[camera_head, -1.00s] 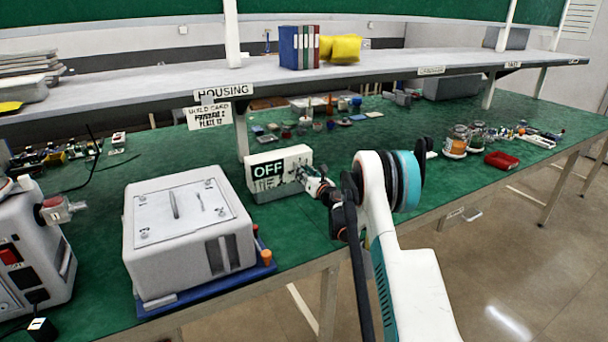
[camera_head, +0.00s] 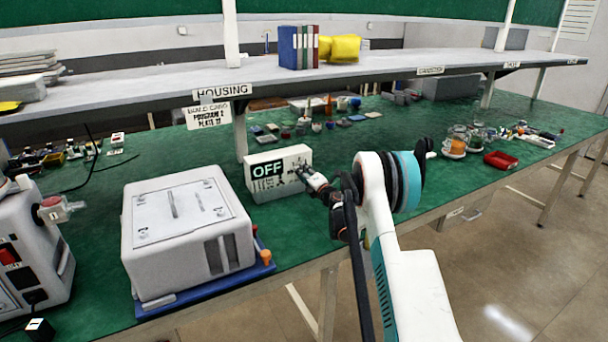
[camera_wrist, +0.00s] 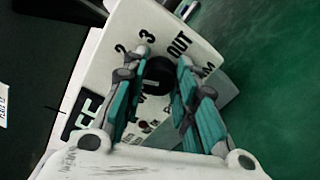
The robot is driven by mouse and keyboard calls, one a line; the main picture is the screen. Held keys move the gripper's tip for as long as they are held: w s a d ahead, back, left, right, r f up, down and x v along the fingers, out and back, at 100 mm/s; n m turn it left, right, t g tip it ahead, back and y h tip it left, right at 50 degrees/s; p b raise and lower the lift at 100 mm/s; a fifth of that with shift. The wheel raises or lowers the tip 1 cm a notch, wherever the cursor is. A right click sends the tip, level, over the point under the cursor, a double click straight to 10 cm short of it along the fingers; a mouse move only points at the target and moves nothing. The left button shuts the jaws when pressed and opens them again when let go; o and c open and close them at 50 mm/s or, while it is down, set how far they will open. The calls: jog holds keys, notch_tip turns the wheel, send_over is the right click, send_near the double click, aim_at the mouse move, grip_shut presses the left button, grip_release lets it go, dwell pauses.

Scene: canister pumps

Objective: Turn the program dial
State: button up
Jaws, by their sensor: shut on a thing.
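The program dial is a round black knob (camera_wrist: 160,76) on the white face of a box, near the centre of the wrist view. The digits 2 and 3 and the word OUT are printed around it. My gripper (camera_wrist: 163,62) is shut on the dial, one teal-and-grey finger on each side. In the head view the white box (camera_head: 290,158) stands on the green bench with a black OFF label. My gripper (camera_head: 312,180) reaches its front from the right and hides the dial there.
A large white housing (camera_head: 185,225) sits on a blue tray (camera_head: 200,285) at the front left. A grey machine (camera_head: 35,250) stands at the left edge. A shelf (camera_head: 370,72) runs above the bench. A red tray (camera_head: 500,160) and jars (camera_head: 455,142) lie at the right.

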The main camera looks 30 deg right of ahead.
jog(key=shift+m, duration=2)
jog(key=o, duration=1)
jog(key=shift+f, duration=0.1)
jog(key=shift+o, duration=0.2)
jog(key=s, duration=0.7)
jog(key=shift+s+d, duration=0.2)
jog(key=shift+s, duration=0.05)
